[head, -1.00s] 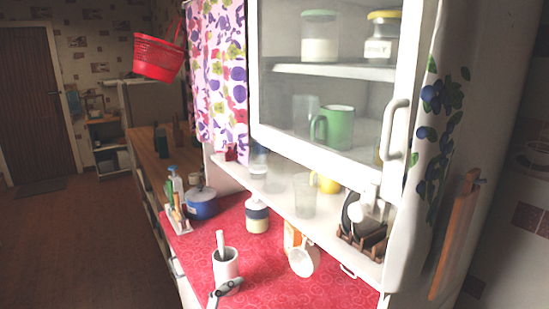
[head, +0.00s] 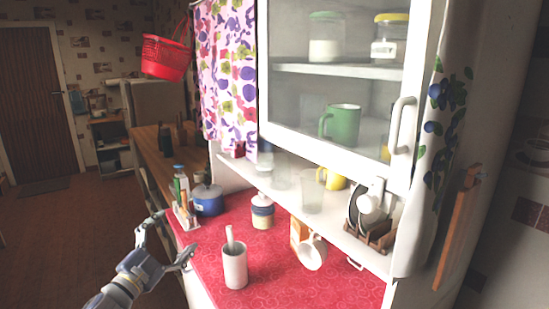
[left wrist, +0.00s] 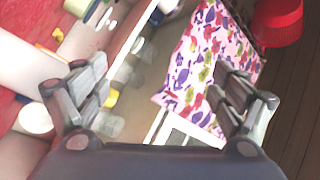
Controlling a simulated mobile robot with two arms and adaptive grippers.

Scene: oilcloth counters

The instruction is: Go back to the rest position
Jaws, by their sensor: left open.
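My left gripper (head: 174,236) is open and empty. In the head view it hangs in front of the red counter's left edge, left of the white cup with a pestle-like stick (head: 235,268) and apart from it. In the left wrist view the two fingers of the left gripper (left wrist: 165,78) are spread wide with nothing between them. Behind them show the patterned curtain (left wrist: 195,62) and part of the cabinet. My right gripper is in neither view.
The red counter (head: 285,278) holds a blue pot (head: 207,200), a jar (head: 263,212) and a white mug (head: 313,253). A glass-door cabinet (head: 333,165) overhangs it. A red basket (head: 166,58) hangs at upper left. Open floor (head: 75,245) lies to the left.

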